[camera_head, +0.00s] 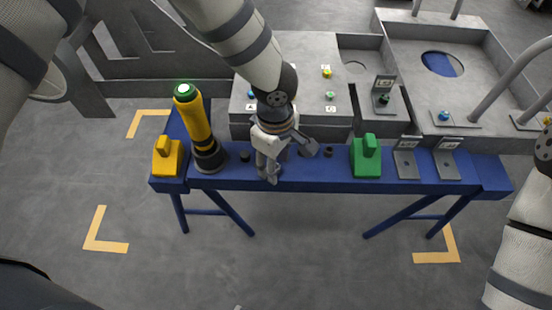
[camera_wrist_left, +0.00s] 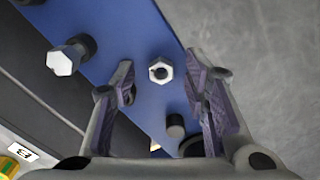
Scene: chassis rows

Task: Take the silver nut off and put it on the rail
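A silver hexagonal nut (camera_wrist_left: 160,71) with a dark centre shows in the left wrist view, against the blue rail (camera_wrist_left: 125,22). The rail also shows in the head view (camera_head: 312,182). My left gripper (camera_wrist_left: 162,88) is open, its fingers on either side of the nut with gaps on both sides. I cannot tell its height over the nut. A second silver hexagonal piece (camera_wrist_left: 60,63) sits at the end of a dark post, left of the fingers. In the head view my left gripper (camera_head: 288,162) hangs over the middle of the rail and hides the nut. My right gripper is out of view.
On the rail stand a yellow block (camera_head: 167,160), a tilted yellow-black tool (camera_head: 195,120), dark stubs (camera_head: 245,156) (camera_head: 328,152), a green block (camera_head: 366,160) and grey brackets (camera_head: 405,163) (camera_head: 447,163). A grey chassis (camera_head: 410,55) lies behind. The floor in front is clear.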

